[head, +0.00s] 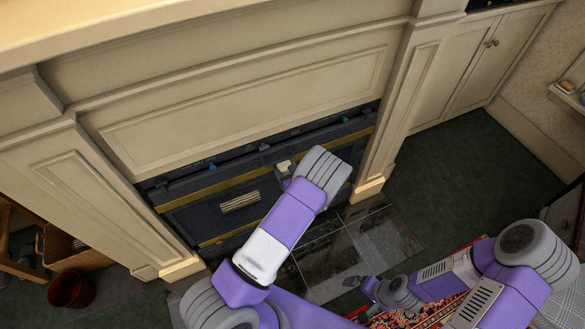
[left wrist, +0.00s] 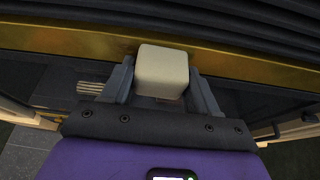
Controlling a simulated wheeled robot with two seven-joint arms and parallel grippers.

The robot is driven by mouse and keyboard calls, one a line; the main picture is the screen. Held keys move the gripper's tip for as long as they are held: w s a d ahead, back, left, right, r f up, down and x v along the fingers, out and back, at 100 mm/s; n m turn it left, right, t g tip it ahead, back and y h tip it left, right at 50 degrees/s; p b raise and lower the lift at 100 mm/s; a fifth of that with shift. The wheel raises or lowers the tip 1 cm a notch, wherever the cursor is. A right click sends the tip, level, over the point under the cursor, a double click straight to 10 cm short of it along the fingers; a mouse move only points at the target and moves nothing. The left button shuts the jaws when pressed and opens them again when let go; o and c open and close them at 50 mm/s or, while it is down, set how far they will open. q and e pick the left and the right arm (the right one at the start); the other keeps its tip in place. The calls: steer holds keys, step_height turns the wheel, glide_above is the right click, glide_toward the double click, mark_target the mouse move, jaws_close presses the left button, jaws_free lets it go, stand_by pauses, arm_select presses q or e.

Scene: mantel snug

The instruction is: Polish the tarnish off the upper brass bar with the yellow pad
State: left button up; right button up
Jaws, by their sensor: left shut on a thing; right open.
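The upper brass bar (head: 213,187) runs across the dark fireplace front. It also crosses the left wrist view (left wrist: 62,38), where its gold surface shows duller brown patches near the pad. My left gripper (head: 284,172) is shut on a pale cream-yellow block, the pad (left wrist: 162,70), with one finger on each side. The pad also shows in the head view (head: 284,165). It overlaps the bar in the wrist view and hides part of it; I cannot tell whether they touch. My right gripper (head: 369,290) is open and empty, low over the hearth and rug area.
A lower brass bar (head: 222,237) and a slatted vent (head: 239,202) are below the upper bar. Small items lie along the dark ledge above it. Cream mantel pillars (head: 398,110) flank the fireplace. A reddish bucket (head: 72,290) stands at the left. Dark hearth tiles (head: 335,262) lie below.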

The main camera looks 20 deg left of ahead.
arm_select(q)
steer(key=shift+s+a+p, duration=0.4)
steer(key=shift+s+a, duration=1.35)
steer(key=shift+s, duration=0.05)
steer(key=p, duration=0.1)
glide_toward(270, 170)
steer(key=shift+s+d+f, duration=0.1)
steer(key=shift+f, duration=1.2)
steer(key=shift+s+d, duration=0.95)
steer(key=shift+d, duration=0.2)
